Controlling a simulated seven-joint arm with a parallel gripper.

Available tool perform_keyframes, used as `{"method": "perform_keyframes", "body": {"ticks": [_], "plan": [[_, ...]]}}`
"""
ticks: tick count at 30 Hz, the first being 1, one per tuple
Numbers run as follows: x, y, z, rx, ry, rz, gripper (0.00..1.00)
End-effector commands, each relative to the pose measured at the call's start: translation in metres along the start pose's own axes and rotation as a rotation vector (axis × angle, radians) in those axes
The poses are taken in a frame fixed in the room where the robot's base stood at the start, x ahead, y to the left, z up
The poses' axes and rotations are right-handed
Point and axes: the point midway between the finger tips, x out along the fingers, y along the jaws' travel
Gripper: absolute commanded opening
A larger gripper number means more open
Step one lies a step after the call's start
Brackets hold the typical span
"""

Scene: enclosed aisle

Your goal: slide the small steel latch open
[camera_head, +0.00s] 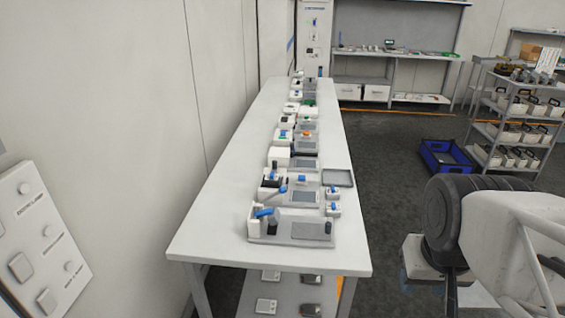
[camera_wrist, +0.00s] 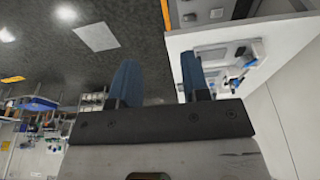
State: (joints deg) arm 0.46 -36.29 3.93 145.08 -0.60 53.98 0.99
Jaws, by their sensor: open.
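I cannot make out a small steel latch in either view; any latch on the table would be too small to tell. The long white table (camera_head: 215,220) runs away from me with a row of small white devices on it. The nearest device (camera_head: 310,231) has a grey plate and a blue part. My gripper (camera_wrist: 160,82) shows in the wrist view with its two blue fingers wide apart and nothing between them. It is tilted, away from the table, whose corner (camera_wrist: 178,42) shows at the upper right.
A white panel with knobs and switches (camera_head: 38,238) is at the lower left. A blue crate (camera_head: 445,160) lies on the dark floor beside a shelf rack (camera_head: 540,147). A grey tray (camera_head: 338,178) sits at the table's right edge. The table's left side is bare.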

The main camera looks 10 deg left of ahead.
Motion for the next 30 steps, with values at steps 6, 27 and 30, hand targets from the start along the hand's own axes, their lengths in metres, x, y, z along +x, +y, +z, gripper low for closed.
{"method": "perform_keyframes", "body": {"ticks": [6,27,30], "plan": [[0.000,0.000,0.000,0.000,0.000,0.000,0.43],[-0.016,-0.014,-0.082,0.014,-0.026,-0.008,0.50],[-0.019,-0.019,-0.106,0.018,-0.033,-0.009,0.50]]}}
